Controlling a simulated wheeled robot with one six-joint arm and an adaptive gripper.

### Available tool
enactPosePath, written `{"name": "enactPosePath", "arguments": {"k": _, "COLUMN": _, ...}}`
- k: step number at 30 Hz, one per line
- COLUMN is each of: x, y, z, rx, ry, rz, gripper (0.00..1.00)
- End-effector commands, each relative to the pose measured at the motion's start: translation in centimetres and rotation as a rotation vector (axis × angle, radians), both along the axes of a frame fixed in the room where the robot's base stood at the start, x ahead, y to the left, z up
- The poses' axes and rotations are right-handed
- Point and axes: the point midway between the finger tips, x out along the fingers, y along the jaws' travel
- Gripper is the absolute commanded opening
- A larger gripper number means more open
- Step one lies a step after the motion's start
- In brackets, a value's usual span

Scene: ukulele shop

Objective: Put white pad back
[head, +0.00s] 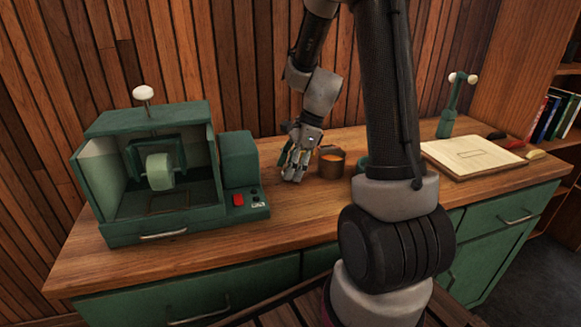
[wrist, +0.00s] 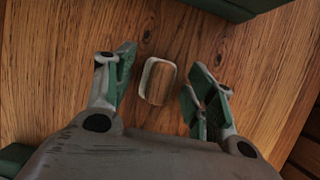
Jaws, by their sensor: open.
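In the wrist view, a small rounded rectangular piece with a pale whitish rim (wrist: 147,78) and a browner middle lies flat on the wooden counter. It looks like the white pad, though its middle is not clearly white. It lies between my two spread fingers and touches neither. My gripper (head: 293,172) is open, pointing down at the counter in the head view, right of the green machine (head: 118,226). I cannot make out the pad in the head view; my gripper seems to hide it. The open-fronted machine holds a pale wheel (head: 160,171) and shows a rectangular outline on its floor.
A copper-coloured cup (head: 331,166) stands close to the right of my gripper. The counter's front strip (head: 290,215) is clear.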

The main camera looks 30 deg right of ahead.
Motion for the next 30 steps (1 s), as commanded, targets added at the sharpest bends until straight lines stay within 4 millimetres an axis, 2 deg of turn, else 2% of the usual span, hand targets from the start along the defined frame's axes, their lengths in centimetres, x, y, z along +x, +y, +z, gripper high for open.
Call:
{"name": "enactPosePath", "arguments": {"k": 5, "x": 0.0, "y": -0.4, "z": 1.1, "rx": -0.001, "ry": -0.004, "rz": -0.002, "gripper": 0.55}}
{"name": "enactPosePath", "arguments": {"k": 16, "x": -0.6, "y": -3.4, "z": 8.5, "rx": -0.002, "ry": -0.004, "rz": -0.002, "gripper": 0.55}}
{"name": "enactPosePath", "arguments": {"k": 23, "x": -0.9, "y": -4.4, "z": 11.1, "rx": -0.002, "ry": -0.003, "rz": 0.003, "gripper": 0.55}}
{"name": "enactPosePath", "arguments": {"k": 26, "x": -1.7, "y": -4.1, "z": 12.1, "rx": -0.022, "ry": -0.028, "rz": 0.056, "gripper": 0.55}}
{"name": "enactPosePath", "arguments": {"k": 30, "x": -4.7, "y": -2.9, "z": 14.6, "rx": -0.112, "ry": -0.136, "rz": 0.293, "gripper": 0.55}}
